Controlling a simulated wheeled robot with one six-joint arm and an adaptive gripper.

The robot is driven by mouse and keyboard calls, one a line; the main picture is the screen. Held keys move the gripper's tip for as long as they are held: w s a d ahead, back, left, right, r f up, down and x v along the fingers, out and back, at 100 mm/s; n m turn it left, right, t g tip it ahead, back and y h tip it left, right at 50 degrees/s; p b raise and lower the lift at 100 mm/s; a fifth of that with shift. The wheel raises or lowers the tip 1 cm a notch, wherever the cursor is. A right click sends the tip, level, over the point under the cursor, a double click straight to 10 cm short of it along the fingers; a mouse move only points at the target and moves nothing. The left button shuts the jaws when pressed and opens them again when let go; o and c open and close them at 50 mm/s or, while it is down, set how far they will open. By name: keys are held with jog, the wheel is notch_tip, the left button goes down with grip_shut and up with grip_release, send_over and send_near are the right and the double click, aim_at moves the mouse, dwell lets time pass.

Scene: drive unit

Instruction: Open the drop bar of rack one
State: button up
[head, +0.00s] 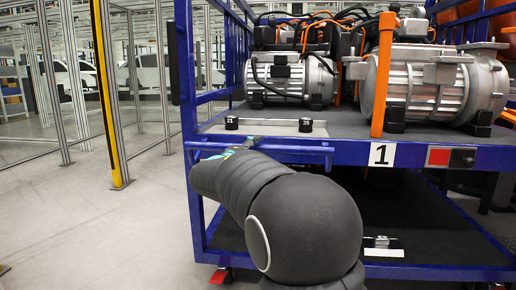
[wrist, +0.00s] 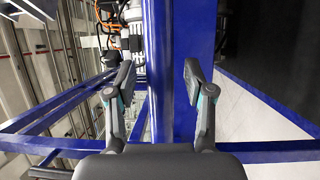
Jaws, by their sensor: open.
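Rack one is a blue frame rack (head: 360,152) with a white "1" label (head: 382,154) on its front edge. A blue bar (head: 300,150) runs along the left part of its front, partly hidden by my arm; it looks like the drop bar. In the head view my gripper (head: 238,149) is mostly hidden beyond my arm, close to this bar. In the wrist view my gripper (wrist: 155,80) is open and empty, with a long blue beam (wrist: 160,30) running between and beyond its fingers. I cannot tell whether the fingers touch it.
Grey drive units (head: 290,75) with orange cables stand on the rack's upper shelf, behind an orange upright post (head: 383,75). A metal plate with black knobs (head: 268,127) lies at the shelf's front left. A yellow-black post (head: 107,90) stands left; the floor (head: 90,220) there is clear.

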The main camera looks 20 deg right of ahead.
jog(key=shift+w+d, duration=0.45)
jog(key=shift+d, duration=0.1)
